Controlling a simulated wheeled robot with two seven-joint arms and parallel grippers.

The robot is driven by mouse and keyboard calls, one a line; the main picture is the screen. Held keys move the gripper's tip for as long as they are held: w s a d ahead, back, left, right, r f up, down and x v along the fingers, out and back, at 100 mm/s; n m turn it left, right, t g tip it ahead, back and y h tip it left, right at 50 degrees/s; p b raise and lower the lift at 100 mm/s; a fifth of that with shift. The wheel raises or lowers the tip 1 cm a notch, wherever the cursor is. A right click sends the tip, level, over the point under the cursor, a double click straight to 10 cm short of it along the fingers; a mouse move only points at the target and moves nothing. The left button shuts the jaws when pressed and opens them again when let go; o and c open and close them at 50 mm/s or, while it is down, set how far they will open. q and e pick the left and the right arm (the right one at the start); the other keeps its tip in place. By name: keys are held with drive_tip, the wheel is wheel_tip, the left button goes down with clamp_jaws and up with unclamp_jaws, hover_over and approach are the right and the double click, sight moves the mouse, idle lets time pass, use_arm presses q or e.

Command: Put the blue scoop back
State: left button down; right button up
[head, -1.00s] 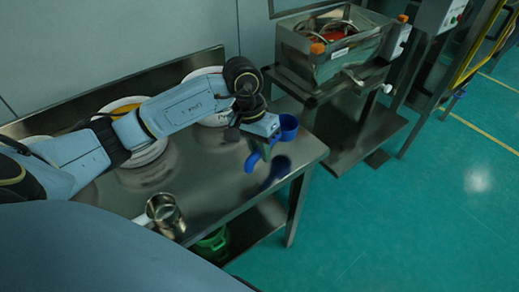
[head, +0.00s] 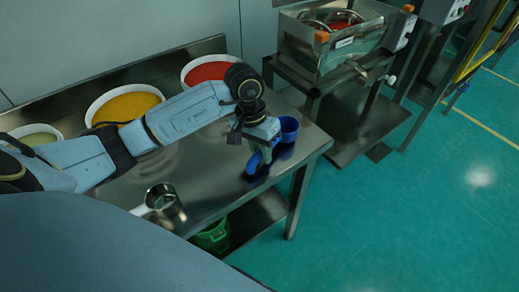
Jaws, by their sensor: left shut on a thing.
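The blue scoop (head: 289,126) is at the right end of the steel table (head: 200,165). Its round cup shows right of my left gripper (head: 262,150), and a blue part, apparently its handle, shows below the jaws. My left gripper is shut on the scoop and points down. The scoop is at or just above the tabletop; I cannot tell whether it touches. My right gripper is not in view.
Bowls of red (head: 208,70), yellow (head: 125,104) and pale green (head: 38,134) material stand along the table's back. A green bucket (head: 213,236) is below. The sieve machine (head: 335,45) stands beyond, right.

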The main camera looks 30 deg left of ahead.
use_arm(q)
drive_tip(key=shift+a+f+b, duration=0.15)
drive_tip(key=shift+f+b, duration=0.3)
drive_tip(key=shift+f, duration=0.05)
drive_tip(key=c, duration=1.2)
unclamp_jaws()
drive_tip(key=shift+o, duration=0.5)
drive_tip(key=shift+f, duration=0.1)
drive_tip(key=o, duration=0.4)
